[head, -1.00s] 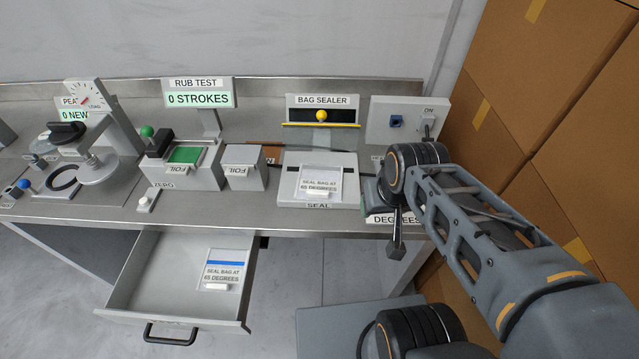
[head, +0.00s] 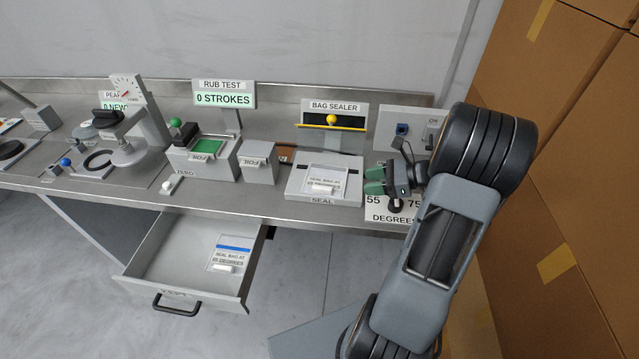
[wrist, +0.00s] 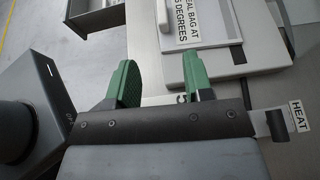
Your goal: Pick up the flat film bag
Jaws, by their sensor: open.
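A clear flat film bag (head: 326,177) with a "SEAL BAG AT ... DEGREES" label lies on the bag sealer's bed (head: 297,182). It also shows, cut off by the top edge, in the wrist view (wrist: 208,10). A second labelled bag with a blue strip (head: 229,252) lies in the open drawer (head: 168,258). My gripper (head: 376,181) has green fingers, is open and empty, and is just right of the sealer. In the wrist view its fingers (wrist: 160,82) are spread apart, and the right one overlaps the sealer's edge.
The degrees dial panel (head: 405,214) sits under my gripper. A switch box (head: 396,118) stands behind it, and cardboard boxes (head: 575,130) rise to the right. The open drawer juts out in front.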

